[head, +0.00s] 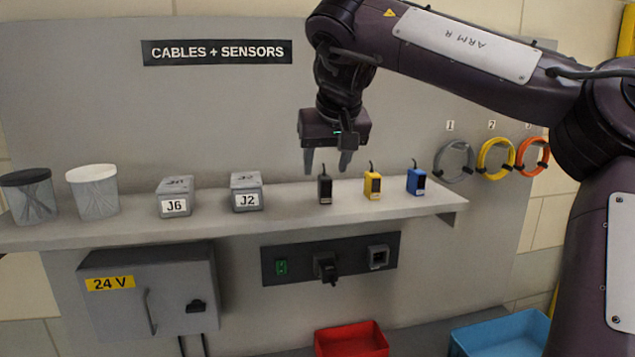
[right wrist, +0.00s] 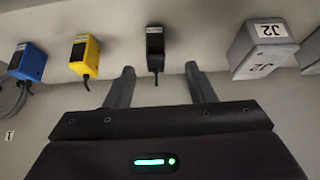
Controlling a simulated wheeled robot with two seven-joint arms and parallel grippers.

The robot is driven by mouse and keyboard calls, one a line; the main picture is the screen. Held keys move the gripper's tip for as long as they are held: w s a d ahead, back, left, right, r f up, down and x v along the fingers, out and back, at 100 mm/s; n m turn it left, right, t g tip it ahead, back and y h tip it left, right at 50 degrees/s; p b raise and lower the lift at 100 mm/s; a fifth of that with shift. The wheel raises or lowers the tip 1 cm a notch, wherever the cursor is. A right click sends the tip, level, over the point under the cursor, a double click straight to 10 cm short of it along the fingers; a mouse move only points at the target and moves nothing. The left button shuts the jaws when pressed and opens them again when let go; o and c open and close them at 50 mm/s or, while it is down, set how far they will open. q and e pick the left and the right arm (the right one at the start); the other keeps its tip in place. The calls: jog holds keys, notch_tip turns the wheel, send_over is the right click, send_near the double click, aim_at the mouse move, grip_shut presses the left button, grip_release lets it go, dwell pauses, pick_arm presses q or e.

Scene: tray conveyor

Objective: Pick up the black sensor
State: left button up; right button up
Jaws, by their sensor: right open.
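The black sensor (head: 325,189) stands upright on the grey shelf (head: 280,205), left of the yellow sensor (head: 372,186) and the blue sensor (head: 416,181). My right gripper (head: 328,168) is open, with its fingers pointing down just above and behind the black sensor in the head view. In the right wrist view the black sensor (right wrist: 155,48) lies ahead of the gap between the open fingertips (right wrist: 160,70), and its cable hangs into that gap. The fingers do not appear to touch it. My left gripper is not in view.
Grey boxes J6 (head: 175,197) and J2 (head: 246,192) and two bins, black-topped (head: 29,196) and white (head: 93,191), stand left on the shelf. Cable coils (head: 455,162) hang at right. Red (head: 351,339) and blue (head: 500,333) trays are below. The shelf between J2 and the black sensor is clear.

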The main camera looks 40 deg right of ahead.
aim_at(326, 178)
jog(key=shift+s+f+p, duration=0.2)
jog(key=shift+f+p, duration=0.2)
jog(key=shift+f, duration=0.05)
jog(key=shift+w+d+f+p, duration=0.5)
jog(key=shift+f+p, duration=0.15)
jog(key=shift+p, duration=0.3)
jog(key=p+x, duration=0.1)
jog(key=x, duration=0.3)
jog(key=shift+w+d+p, duration=0.2)
jog(key=shift+w+p, duration=0.15)
jog(key=shift+p, duration=0.05)
jog(key=shift+s+a, duration=0.1)
jog(key=shift+s, duration=0.05)
jog(key=shift+r, duration=0.1)
jog(key=c, duration=0.4)
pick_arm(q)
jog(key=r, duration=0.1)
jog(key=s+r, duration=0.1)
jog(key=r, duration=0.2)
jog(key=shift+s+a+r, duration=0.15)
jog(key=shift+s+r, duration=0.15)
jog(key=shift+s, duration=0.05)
pick_arm(e)
grip_shut()
